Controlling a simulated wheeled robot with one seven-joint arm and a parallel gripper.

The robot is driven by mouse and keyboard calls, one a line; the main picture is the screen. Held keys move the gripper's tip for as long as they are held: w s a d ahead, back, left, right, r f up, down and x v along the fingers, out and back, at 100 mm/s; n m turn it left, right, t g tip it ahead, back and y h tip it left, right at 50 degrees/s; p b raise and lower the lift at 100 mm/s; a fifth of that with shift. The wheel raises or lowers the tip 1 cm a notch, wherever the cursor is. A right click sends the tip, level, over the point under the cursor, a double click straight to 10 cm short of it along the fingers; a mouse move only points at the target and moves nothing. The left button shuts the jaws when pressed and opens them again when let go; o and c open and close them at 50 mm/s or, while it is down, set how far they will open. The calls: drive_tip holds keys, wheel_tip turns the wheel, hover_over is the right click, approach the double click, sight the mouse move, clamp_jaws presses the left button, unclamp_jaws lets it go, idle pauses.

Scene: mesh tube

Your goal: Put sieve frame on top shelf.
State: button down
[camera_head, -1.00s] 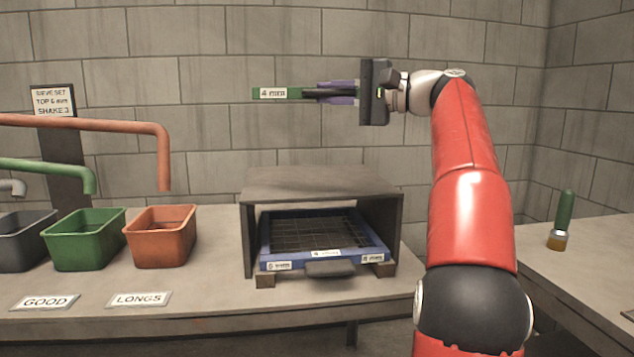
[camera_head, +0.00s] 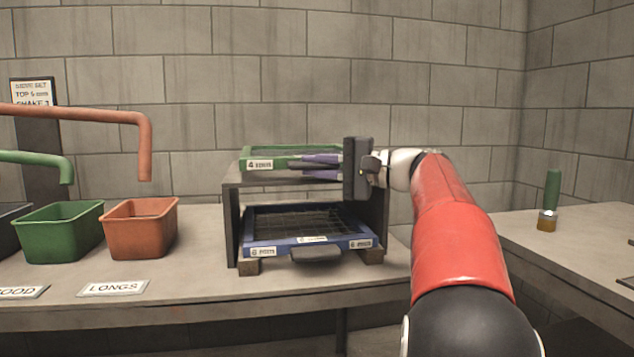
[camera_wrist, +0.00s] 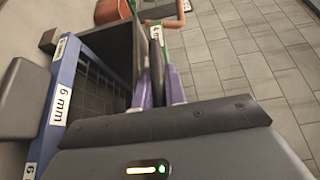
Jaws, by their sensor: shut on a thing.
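The green sieve frame (camera_head: 262,164), labelled 4 mm, is level over the top board (camera_head: 232,180) of the dark shelf unit. It looks very low over that board; I cannot tell whether it touches. My gripper (camera_head: 322,166) is at its right end, with its purple fingers shut on the frame's dark handle. In the wrist view the fingers (camera_wrist: 160,88) pinch the dark handle (camera_wrist: 156,50), and most of the green frame is hidden. A blue sieve frame (camera_head: 285,247) with a mesh and 6 mm labels sits inside the unit below.
A green bin (camera_head: 58,240) and an orange bin (camera_head: 140,235) stand left of the unit, under pipes (camera_head: 145,150). A LONGS label (camera_head: 114,288) lies in front. A green-handled brush (camera_head: 550,200) stands on the right bench. The back wall is close behind.

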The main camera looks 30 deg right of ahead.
drive_tip(key=shift+f, duration=0.95)
drive_tip(key=c, duration=1.9)
unclamp_jaws()
drive_tip(key=shift+f, duration=0.2)
drive_tip(key=o, duration=0.4)
drive_tip(key=shift+o, duration=0.2)
